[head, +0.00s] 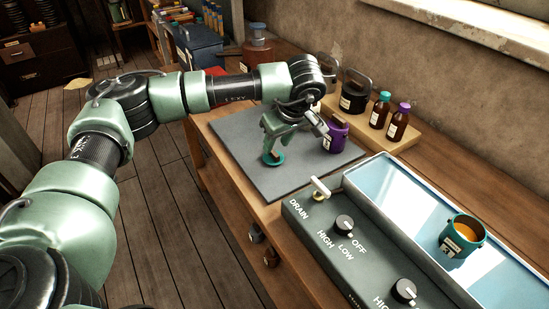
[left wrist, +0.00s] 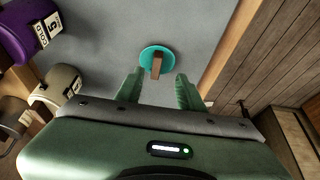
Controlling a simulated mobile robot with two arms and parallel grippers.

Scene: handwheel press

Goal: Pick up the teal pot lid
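The teal pot lid (left wrist: 146,52) is a small round disc with a brown block-like handle standing up from it. It lies on the grey mat (head: 250,171). In the head view the lid (head: 274,159) shows just under my left gripper (head: 271,146), which partly covers it. In the left wrist view my left gripper (left wrist: 158,88) is open, its two green fingers spread to either side of the handle's line. The lid lies beyond the fingertips, and nothing is between the fingers. My right gripper is in neither view.
A purple pot (head: 335,134) stands on the mat right of the gripper. Brown bottles (head: 379,112) and a dark pot (head: 355,95) stand on a wooden board behind. A tray of liquid holding a teal pot (head: 461,238) is at right. The mat's near left is clear.

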